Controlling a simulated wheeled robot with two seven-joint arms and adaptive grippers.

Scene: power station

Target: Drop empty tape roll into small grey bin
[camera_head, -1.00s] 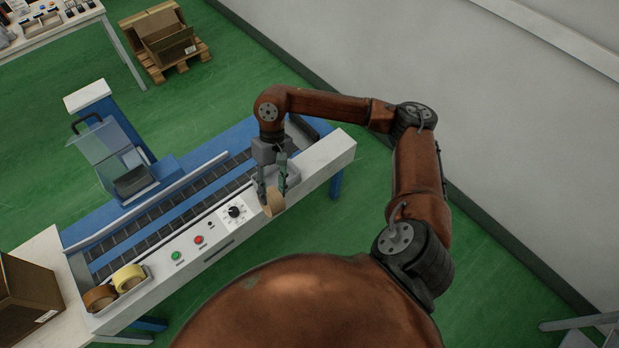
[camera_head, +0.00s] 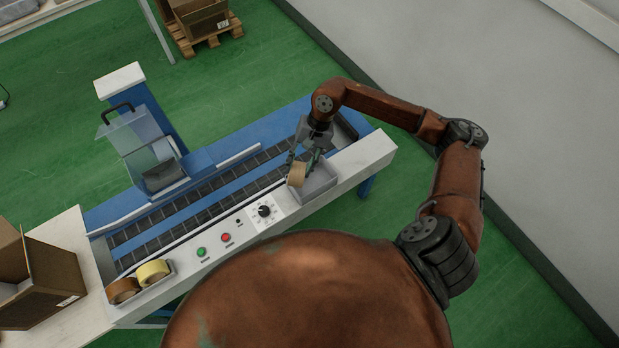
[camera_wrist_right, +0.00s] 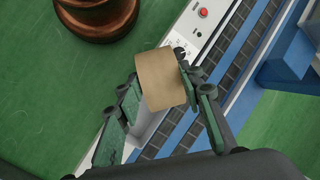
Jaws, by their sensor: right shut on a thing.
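My right gripper (camera_head: 306,168) is shut on the empty tape roll (camera_head: 296,175), a tan cardboard ring. The roll is at the left edge of the small grey bin (camera_head: 321,184), which sits at the right end of the machine's white front panel. In the head view I cannot tell the height of the roll over the panel. In the right wrist view the roll (camera_wrist_right: 162,78) sits between the two fingers (camera_wrist_right: 160,95), and a grey-white surface, perhaps the bin, shows partly behind it. My left gripper is not in view.
The blue conveyor machine (camera_head: 190,195) has a dial (camera_head: 264,211) and green and red buttons left of the bin. A tray with a brown tape roll (camera_head: 122,290) and a yellow one (camera_head: 153,272) is at its left end. A cardboard box (camera_head: 40,280) stands further left.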

